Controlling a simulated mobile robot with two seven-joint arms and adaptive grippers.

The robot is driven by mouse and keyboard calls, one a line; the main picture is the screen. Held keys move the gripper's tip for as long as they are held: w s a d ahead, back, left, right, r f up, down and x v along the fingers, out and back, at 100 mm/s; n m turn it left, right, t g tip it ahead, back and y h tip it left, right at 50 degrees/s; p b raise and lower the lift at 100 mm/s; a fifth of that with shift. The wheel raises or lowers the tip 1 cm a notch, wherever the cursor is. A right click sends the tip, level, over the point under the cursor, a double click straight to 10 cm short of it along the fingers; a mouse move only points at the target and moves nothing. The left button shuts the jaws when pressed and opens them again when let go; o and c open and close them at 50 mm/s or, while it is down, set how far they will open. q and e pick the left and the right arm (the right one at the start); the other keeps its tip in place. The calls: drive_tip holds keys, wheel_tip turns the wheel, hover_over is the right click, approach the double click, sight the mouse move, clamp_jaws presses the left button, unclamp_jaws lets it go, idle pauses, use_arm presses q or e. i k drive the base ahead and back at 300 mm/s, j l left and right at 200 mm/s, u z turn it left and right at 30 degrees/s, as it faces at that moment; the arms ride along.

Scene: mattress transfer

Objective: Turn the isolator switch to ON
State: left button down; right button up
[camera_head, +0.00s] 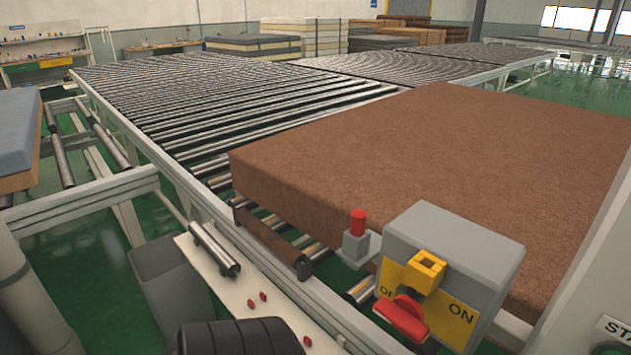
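The isolator switch (455,245) is a grey box at the lower right, beside the roller conveyor. Its front has a yellow plate (452,318) marked ON at the right and, partly hidden, OFF at the left. A red handle (402,318) sits low on the plate, its near end over the lower part of the OFF side. I cannot tell its exact setting. A yellow block (425,270) sticks out above the handle.
A large brown mattress slab (430,150) lies on the rollers behind the switch. A red-topped post (357,235) stands left of the box. A pale panel (600,280) with a partly cut-off START label is at the right edge. Conveyor rollers (230,95) stretch behind.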

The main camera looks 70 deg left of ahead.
sight(405, 313)
drive_tip(key=u, duration=1.5)
